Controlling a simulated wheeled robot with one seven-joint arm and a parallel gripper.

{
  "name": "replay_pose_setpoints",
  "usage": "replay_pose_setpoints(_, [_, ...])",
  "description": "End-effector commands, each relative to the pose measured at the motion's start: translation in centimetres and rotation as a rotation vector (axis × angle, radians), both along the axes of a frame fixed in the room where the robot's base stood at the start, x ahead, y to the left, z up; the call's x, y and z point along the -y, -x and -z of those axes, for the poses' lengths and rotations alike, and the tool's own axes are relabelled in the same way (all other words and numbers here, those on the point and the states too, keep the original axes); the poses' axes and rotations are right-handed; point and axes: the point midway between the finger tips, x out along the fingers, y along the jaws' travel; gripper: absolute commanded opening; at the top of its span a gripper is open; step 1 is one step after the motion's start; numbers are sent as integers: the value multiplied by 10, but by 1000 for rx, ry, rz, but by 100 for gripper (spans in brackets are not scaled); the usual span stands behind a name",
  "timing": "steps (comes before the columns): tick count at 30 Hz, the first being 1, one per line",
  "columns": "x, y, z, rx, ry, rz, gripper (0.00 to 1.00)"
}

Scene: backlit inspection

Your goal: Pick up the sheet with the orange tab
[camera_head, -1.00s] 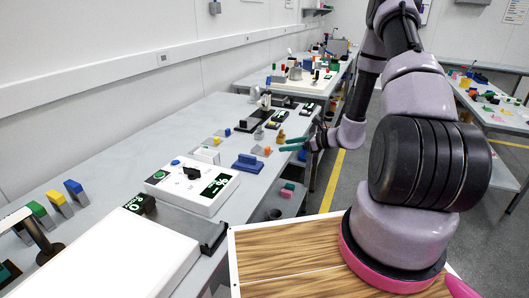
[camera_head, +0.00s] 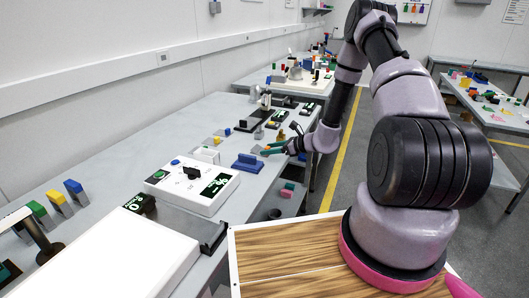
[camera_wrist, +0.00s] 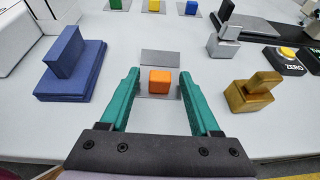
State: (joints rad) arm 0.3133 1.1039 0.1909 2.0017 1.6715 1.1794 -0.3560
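The orange tab (camera_wrist: 160,82) is a small orange block in the wrist view. Thin grey sheet material (camera_wrist: 160,57) lies flat on the table around and beyond it; I cannot tell whether this is one piece. My gripper (camera_wrist: 159,74) is open, with one teal finger to the left of the orange tab and one to the right. Gaps show on both sides, so neither finger appears to touch it. In the head view my gripper (camera_head: 265,150) is low over the table near its right edge, and the orange tab is not clearly visible there.
A blue block on a base (camera_wrist: 70,65) stands to the left and a brass block (camera_wrist: 253,92) to the right. Green (camera_wrist: 115,4), yellow (camera_wrist: 154,5) and blue (camera_wrist: 191,7) tabs lie beyond. A white box (camera_head: 194,184) stands nearer in the head view.

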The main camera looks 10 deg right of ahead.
Motion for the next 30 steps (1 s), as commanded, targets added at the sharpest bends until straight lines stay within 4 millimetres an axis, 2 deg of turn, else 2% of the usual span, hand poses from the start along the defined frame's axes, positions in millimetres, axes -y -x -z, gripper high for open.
replay_pose_setpoints(1, [0, 0, 0, 0, 0, 0, 41])
replay_pose_setpoints(4, [0, 0, 0, 0, 0, 0, 2])
replay_pose_setpoints(5, [0, 0, 0, 0, 0, 0, 0])
replay_pose_setpoints(17, [0, 0, -7, 2, 0, -1, 0])
replay_pose_setpoints(20, [0, -1, -18, 3, 1, -1, 0])
replay_pose_setpoints(30, [1, 0, -82, 4, 2, -1, 0])
